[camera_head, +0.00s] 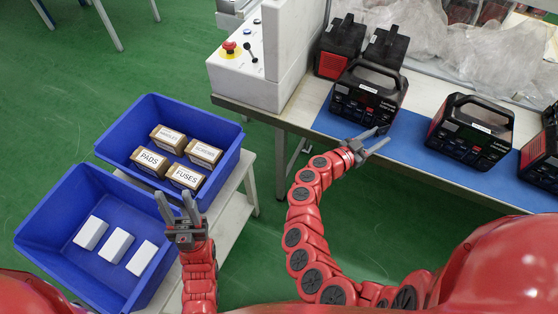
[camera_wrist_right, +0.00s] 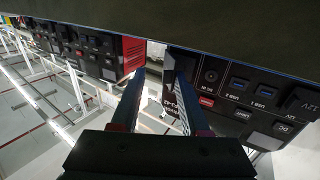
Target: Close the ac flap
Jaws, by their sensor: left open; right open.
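A black power station (camera_head: 368,92) stands on the blue mat, its front panel facing me. Its panel with USB ports and buttons (camera_wrist_right: 240,98) fills the right of the right wrist view, upside down. I cannot make out the AC flap or its position in either view. My right gripper (camera_head: 376,142) is open and empty, just in front of the station's lower right part. Its two fingers (camera_wrist_right: 157,98) show spread apart in the wrist view, the right finger overlapping the panel's edge.
Another power station (camera_head: 470,130) stands to the right on the blue mat (camera_head: 415,160), with one more at the right edge. Two stand behind. A white control box (camera_head: 250,55) with a red button is at left. Blue bins (camera_head: 230,160) hold small boxes and white blocks.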

